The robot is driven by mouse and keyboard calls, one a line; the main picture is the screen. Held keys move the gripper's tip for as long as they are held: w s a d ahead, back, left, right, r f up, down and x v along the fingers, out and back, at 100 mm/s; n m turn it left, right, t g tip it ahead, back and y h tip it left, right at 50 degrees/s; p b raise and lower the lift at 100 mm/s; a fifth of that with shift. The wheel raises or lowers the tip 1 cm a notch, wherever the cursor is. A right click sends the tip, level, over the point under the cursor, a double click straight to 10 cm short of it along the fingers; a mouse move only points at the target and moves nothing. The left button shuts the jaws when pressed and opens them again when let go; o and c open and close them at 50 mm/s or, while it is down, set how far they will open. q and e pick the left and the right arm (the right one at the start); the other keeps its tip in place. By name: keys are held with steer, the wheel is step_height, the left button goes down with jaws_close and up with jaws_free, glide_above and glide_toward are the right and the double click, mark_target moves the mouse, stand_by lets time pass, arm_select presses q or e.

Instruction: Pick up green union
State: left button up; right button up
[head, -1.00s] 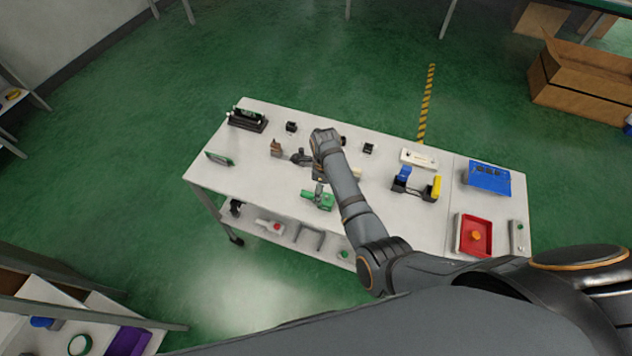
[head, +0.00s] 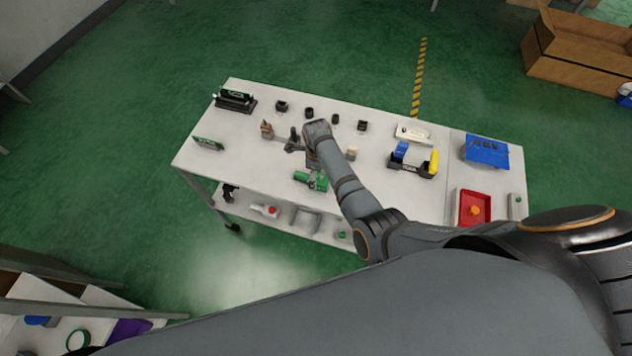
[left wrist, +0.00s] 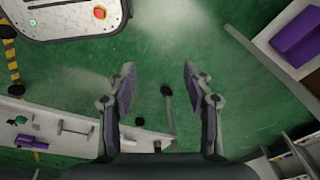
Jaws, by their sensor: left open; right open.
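A green part (head: 309,181), which looks like the green union, lies on the white table near its front edge, left of my right forearm. My right gripper (head: 317,179) points down at it from the wrist, open; its fingers are small and partly overlap the green part. I cannot tell whether they touch it. My left gripper (left wrist: 158,82) is open and empty in the left wrist view, above the green floor. It does not show in the head view.
A lower shelf holds more parts. A cardboard box (head: 575,65) stands on the floor behind.

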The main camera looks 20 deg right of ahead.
step_height(320, 180, down, 3)
steer(key=shift+s+f+b, duration=0.15)
steer(key=shift+f+b, duration=0.05)
steer(key=shift+b, duration=0.95)
arm_select(q)
steer(key=s+f, duration=0.2)
steer(key=f, duration=0.1)
steer(key=shift+f, duration=0.3)
arm_select(e)
steer(key=shift+r, duration=0.1)
steer(key=c, duration=1.3)
arm_select(q)
steer(key=shift+r, duration=0.15)
arm_select(e)
steer(key=shift+r, duration=0.15)
